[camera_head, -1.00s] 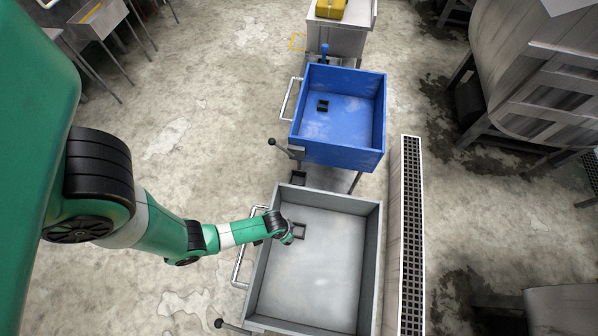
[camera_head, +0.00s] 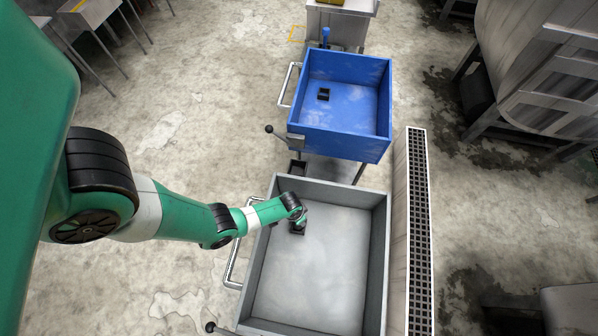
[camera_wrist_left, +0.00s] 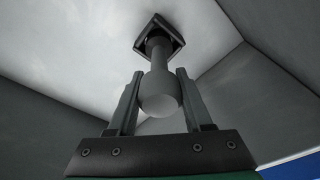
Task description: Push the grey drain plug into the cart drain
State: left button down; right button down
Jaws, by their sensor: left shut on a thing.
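The grey drain plug (camera_wrist_left: 160,93) has a rounded knob and a narrower stem. My left gripper (camera_wrist_left: 160,76) is shut on it, with one finger on each side of the knob. The stem reaches the dark square cart drain (camera_wrist_left: 178,46) in the wrist view, and its far end is inside the frame's outline. I cannot tell how deep it sits. In the head view, my left gripper (camera_head: 299,217) is over the drain (camera_head: 297,230) in the grey cart (camera_head: 385,250), near its left wall. The plug is hidden there by the wrist. My right gripper is not in view.
The grey cart's walls surround the gripper; its floor to the right is clear. A blue cart (camera_head: 365,146) with its own dark drain (camera_head: 323,95) stands behind. A floor grate (camera_head: 418,230) runs along the right. A metal drum machine (camera_head: 530,80) stands farther right.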

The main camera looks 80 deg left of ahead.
pick_arm(q)
jog(key=shift+f, duration=0.2)
jog(key=shift+c, duration=1.6)
grip_release()
jog(key=shift+r, duration=0.1)
jog(key=r+p, duration=0.3)
jog(key=r, duration=0.1)
jog(key=s+r+p, duration=0.1)
jog(key=r+p, duration=0.7)
jog(key=shift+s+d+r, duration=0.1)
jog(key=shift+s+d, duration=0.25)
